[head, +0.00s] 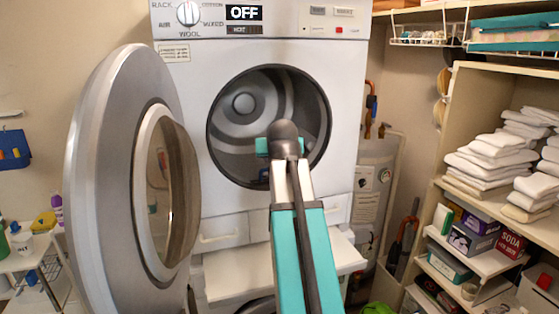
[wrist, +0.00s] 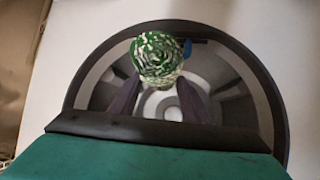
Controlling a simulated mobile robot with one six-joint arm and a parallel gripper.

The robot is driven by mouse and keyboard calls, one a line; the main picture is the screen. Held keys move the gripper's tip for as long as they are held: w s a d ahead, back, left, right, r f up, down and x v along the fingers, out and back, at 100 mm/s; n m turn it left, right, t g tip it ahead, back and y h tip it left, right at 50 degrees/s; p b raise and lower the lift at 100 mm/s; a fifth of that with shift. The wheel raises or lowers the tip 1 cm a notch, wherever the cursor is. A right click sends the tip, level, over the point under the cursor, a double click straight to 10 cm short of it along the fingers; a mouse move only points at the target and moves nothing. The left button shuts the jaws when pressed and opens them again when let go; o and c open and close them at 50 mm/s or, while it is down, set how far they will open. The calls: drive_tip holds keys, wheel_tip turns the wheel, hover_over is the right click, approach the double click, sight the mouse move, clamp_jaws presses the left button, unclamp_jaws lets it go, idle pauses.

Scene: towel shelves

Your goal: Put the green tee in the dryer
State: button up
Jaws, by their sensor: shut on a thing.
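The dryer (head: 230,222) is white, with its round silver door (head: 95,150) swung wide open to the left. Its drum opening (head: 240,105) faces me, and its display reads OFF. My teal arm reaches to the opening in the head view, and the wrist hides my gripper there. In the wrist view my gripper (wrist: 160,80) is shut on a rolled, green-and-white patterned bundle, the green tee (wrist: 160,54). The tee is in front of the drum opening (wrist: 100,72); how deep it sits is unclear. I cannot make out the tee in the head view.
A shelf unit (head: 447,130) with folded white towels (head: 490,158) and boxes stands at the right. A water heater (head: 368,195) is between it and the dryer. A small white table (head: 30,258) with bottles is at the far left.

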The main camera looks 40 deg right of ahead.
drive_tip(key=shift+w+d, duration=1.95)
drive_tip(key=shift+w, duration=2.8)
drive_tip(key=shift+w+d, duration=1.95)
drive_tip(key=shift+w, duration=2.8)
drive_tip(key=shift+w+d+f+b, duration=0.15)
drive_tip(key=shift+w+f+b, duration=0.2)
drive_tip(key=shift+f+b, duration=1.2)
drive_tip(key=shift+w+d+f+b, duration=0.1)
drive_tip(key=shift+w+f+b, duration=0.3)
drive_tip(key=shift+f, duration=2.1)
drive_tip(key=shift+w+d+f+b, duration=0.2)
drive_tip(key=shift+f+b, duration=0.9)
drive_tip(key=shift+f, duration=0.95)
drive_tip(key=o, duration=1.2)
drive_tip(key=shift+a, duration=0.1)
drive_tip(key=shift+b+v, duration=2.2)
drive_tip(key=shift+v, duration=4.65)
